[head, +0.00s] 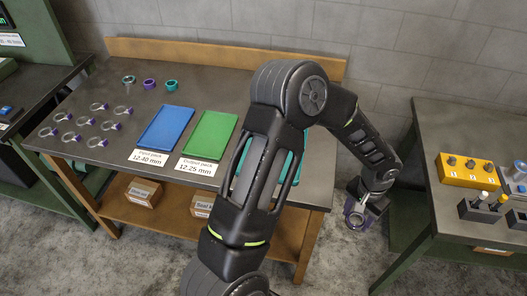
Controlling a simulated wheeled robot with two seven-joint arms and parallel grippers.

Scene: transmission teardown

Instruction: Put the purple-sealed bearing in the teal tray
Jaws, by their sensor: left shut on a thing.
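My left gripper (364,203) hangs at the right, over the floor gap between the two tables. It is shut on a ring-shaped bearing (355,219) that looks silver with purple on it. The teal tray (297,166) lies on the left table's right end, mostly hidden behind my left arm. The gripper and bearing are apart from it, to its right. My right gripper is not in view.
A blue tray (166,128) and a green tray (210,135) lie beside the teal one. Several silver-and-purple rings (107,126) lie at left; purple (149,84) and teal (171,85) rings stand behind. The right table holds a yellow block (466,171).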

